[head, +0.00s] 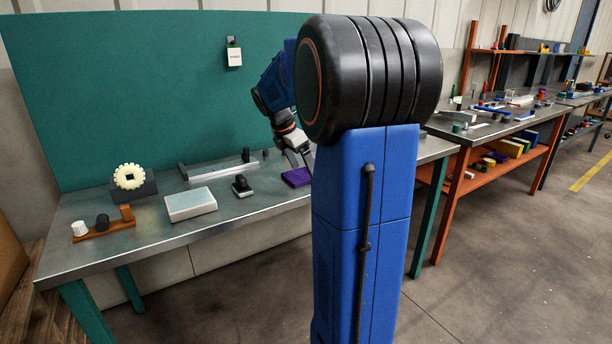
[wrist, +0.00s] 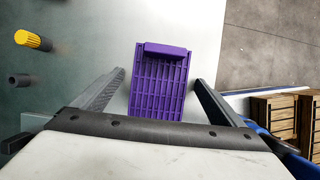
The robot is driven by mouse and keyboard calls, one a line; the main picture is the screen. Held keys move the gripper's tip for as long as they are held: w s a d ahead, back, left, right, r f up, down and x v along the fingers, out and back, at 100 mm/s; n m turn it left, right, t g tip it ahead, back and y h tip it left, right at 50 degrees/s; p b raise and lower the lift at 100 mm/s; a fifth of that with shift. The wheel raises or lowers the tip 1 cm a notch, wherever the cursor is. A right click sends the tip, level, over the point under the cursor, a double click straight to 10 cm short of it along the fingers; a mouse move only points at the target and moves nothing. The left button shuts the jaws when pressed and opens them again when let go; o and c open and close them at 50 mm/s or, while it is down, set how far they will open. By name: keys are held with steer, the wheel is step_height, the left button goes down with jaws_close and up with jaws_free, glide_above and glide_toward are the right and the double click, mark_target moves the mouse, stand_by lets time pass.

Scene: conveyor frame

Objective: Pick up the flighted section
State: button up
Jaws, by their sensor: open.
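The flighted section is a purple ribbed piece (wrist: 159,85) with a raised bar across its far end. It lies on the metal table. It also shows in the head view (head: 296,178), partly hidden behind my arm. My gripper (wrist: 160,82) is open in the wrist view, with one finger on each side of the purple piece and gaps between. In the head view my gripper (head: 297,157) is above the purple piece, partly hidden by my arm.
A grey-white box (head: 190,205), a small black part (head: 242,187) and a long rail fixture (head: 218,166) stand left on the table. A cream gear (head: 129,177) sits on a dark block. The table edge is close to the purple piece, with wooden crates (wrist: 285,128) beyond.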

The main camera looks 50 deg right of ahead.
stand_by(0.4)
steer(key=c, duration=1.2)
